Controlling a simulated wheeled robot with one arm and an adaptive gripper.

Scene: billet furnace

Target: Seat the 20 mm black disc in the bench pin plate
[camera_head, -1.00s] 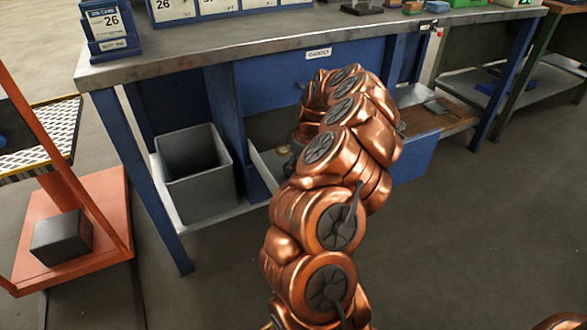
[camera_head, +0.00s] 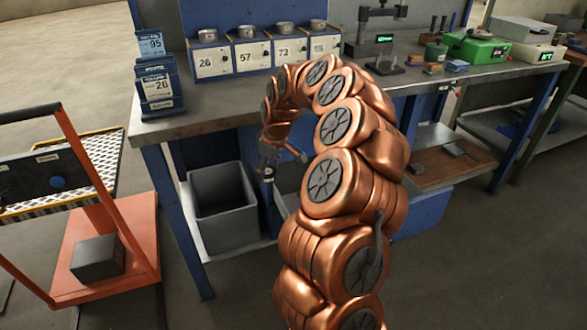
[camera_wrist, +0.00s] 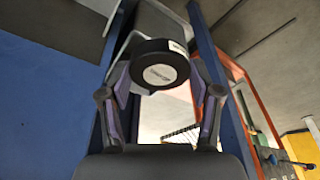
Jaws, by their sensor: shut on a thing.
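My gripper (camera_head: 270,165) hangs in front of the bench, below the edge of its top and near the grey bin. In the wrist view, my gripper (camera_wrist: 160,85) is shut on a black disc (camera_wrist: 160,68), with one finger on each side. The disc has a pale round label on its face and a small white tag on its rim. In the head view the disc is too small to make out clearly. I cannot pick out the pin plate; my arm covers part of the bench (camera_head: 190,125).
Numbered boxes (camera_head: 252,56) with metal cups on top stand along the back of the bench. A card stand (camera_head: 158,90) is at its left end, a gauge stand (camera_head: 382,45) further right. A grey bin (camera_head: 222,205) sits below. An orange cart (camera_head: 140,225) stands left.

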